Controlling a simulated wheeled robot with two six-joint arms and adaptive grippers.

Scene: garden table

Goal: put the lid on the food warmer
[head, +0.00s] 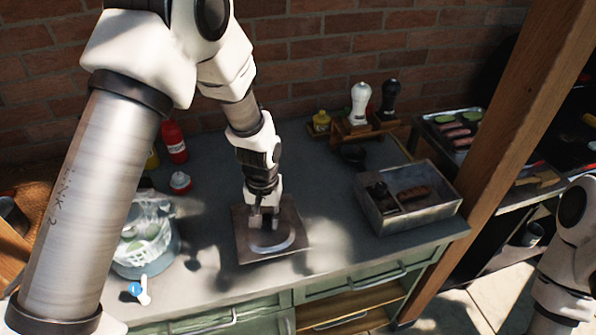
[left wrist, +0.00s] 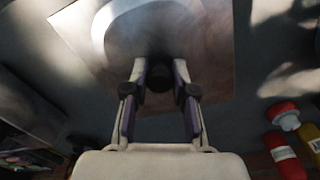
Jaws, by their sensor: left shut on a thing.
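The lid (head: 295,238) is a square metal plate with a pale curved shape on its top. It is at the middle of the counter, left of the food warmer. My left gripper (head: 262,222) points down and is shut on the lid's dark knob; the left wrist view also shows the lid (left wrist: 205,60) with the fingers (left wrist: 160,78) around the knob. I cannot tell whether the lid touches the counter. The food warmer (head: 420,218) is an open grey metal box at the counter's right end, with dark food and a sausage in its compartments. My right gripper is out of view.
A clear bowl (head: 150,262) and red bottles (head: 174,142) stand left. A rack with white and black mills (head: 360,105) stands behind. A wooden post (head: 500,120) rises right of the warmer. The counter between lid and warmer is clear.

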